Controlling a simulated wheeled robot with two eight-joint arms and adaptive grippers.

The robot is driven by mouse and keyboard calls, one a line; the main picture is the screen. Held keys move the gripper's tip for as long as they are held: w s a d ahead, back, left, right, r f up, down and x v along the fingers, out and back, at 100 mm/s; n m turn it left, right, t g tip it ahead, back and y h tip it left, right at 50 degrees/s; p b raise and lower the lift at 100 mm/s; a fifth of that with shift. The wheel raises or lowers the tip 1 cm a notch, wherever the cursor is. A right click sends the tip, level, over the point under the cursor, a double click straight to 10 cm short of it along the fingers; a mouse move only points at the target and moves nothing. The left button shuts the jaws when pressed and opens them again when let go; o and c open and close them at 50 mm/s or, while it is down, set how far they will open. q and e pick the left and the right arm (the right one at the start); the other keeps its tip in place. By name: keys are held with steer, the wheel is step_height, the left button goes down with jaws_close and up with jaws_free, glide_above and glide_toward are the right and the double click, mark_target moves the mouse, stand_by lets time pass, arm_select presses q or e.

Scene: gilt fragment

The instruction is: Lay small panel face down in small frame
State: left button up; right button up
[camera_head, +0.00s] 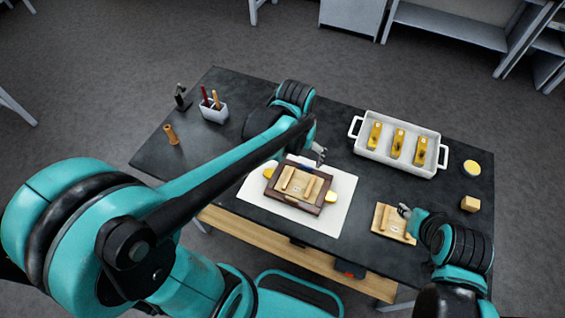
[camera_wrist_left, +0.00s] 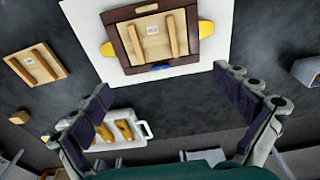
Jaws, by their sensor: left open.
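A dark brown frame (camera_head: 272,193) lies on a white mat (camera_head: 345,190) at the table's middle. A pale wooden panel (camera_head: 298,184) with two battens and a small label on top lies within its border; its other face is hidden. The panel also shows in the left wrist view (camera_wrist_left: 153,38). My left gripper (camera_head: 318,153) is open and empty, above the table just past the frame's far edge. A second battened panel (camera_head: 391,223) lies on the bare table at the right. My right gripper (camera_head: 405,211) is at that panel's edge; its finger opening is unclear.
Yellow pieces (camera_head: 331,197) stick out at both sides of the frame. A white tray (camera_head: 370,154) holds three yellow blocks. A yellow disc (camera_head: 472,167) and wooden cube (camera_head: 470,204) stand at right. A tool cup (camera_head: 213,112) and wooden peg (camera_head: 171,134) stand at left.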

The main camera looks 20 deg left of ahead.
arm_select(q)
steer(key=s+a+r+t, duration=0.3)
steer(key=s+r+t, duration=0.2)
steer(key=s, duration=0.3)
steer(key=shift+s+a+t, duration=0.25)
steer(key=shift+s+t, duration=0.05)
steer(key=shift+t, duration=0.1)
step_height(320, 180, down, 7)
steer(key=b, duration=0.7)
steer(key=shift+f, duration=0.2)
